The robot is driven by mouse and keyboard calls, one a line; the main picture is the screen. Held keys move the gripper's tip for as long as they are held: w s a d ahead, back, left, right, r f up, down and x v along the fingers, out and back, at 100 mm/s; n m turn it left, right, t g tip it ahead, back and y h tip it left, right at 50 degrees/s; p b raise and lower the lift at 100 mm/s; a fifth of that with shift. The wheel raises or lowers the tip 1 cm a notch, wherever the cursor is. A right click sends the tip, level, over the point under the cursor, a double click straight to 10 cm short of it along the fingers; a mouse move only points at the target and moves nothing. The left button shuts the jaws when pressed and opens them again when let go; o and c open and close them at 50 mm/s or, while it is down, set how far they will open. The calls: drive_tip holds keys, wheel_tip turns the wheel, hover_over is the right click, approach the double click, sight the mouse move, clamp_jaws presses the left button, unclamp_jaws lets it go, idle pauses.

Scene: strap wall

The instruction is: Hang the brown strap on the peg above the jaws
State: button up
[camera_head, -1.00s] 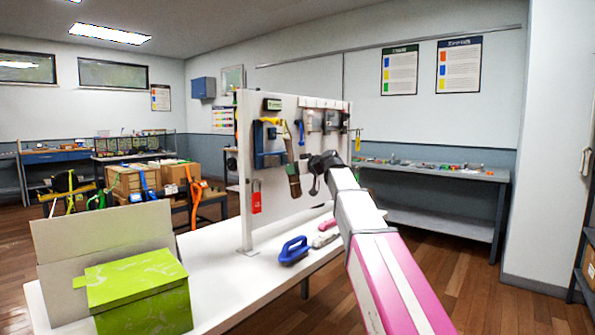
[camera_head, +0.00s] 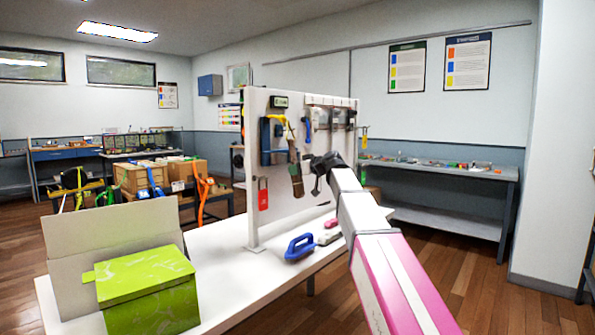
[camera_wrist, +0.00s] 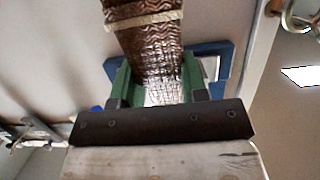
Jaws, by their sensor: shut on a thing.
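The brown strap (camera_wrist: 148,45) is a patterned, woven piece with a pale band across it. In the wrist view it stands between the green fingers of my gripper (camera_wrist: 156,80), which is shut on it, and runs up out of the picture. In the head view the strap (camera_head: 297,180) hangs in front of the white panel, just left of the dark end of my arm. My fingers are too small to make out there. I cannot make out for certain the peg above the jaws. A curved metal piece (camera_wrist: 289,14) shows at the upper right of the wrist view.
The white panel (camera_head: 284,215) carries a blue frame (camera_head: 265,142), a red tag (camera_head: 263,194) and several small items. A grey bench (camera_head: 445,170) stands behind.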

drive_tip(key=o, duration=1.1)
drive_tip(key=shift+s+d, duration=0.1)
drive_tip(key=v, duration=1)
drive_tip(key=s+d+f+m+g+h, duration=0.1)
drive_tip(key=s+d+f+m+h, duration=0.15)
drive_tip(key=f, duration=0.95)
drive_tip(key=s+d+f+m+g+h, duration=0.15)
drive_tip(key=s+f, duration=0.25)
drive_tip(key=f, duration=0.7)
drive_tip(key=s+d+f+m+g+h, duration=0.2)
drive_tip(key=s+d+f, duration=0.1)
drive_tip(key=f, duration=0.9)
drive_tip(key=s+d+f+m+g+h, duration=0.1)
drive_tip(key=s+d+f+h, duration=0.1)
drive_tip(key=s+f, duration=0.4)
drive_tip(key=s+d+f+m+g+h, duration=0.2)
drive_tip(key=s+d+f, duration=0.2)
drive_tip(key=s+f, duration=0.2)
drive_tip(key=s+d+f+m+g+h, duration=0.1)
drive_tip(key=s+d+f+g+h, duration=0.1)
drive_tip(key=s+f, duration=0.4)
drive_tip(key=shift+s+d+f, duration=0.1)
drive_tip(key=shift+d+f, duration=0.1)
drive_tip(key=shift+f, duration=0.45)
drive_tip(key=shift+s+d+f, duration=0.15)
drive_tip(key=shift+d+f, duration=0.05)
drive_tip(key=shift+f, duration=0.45)
drive_tip(key=shift+s+d+f, duration=0.1)
drive_tip(key=shift+d+f, duration=0.1)
drive_tip(key=shift+f, duration=0.45)
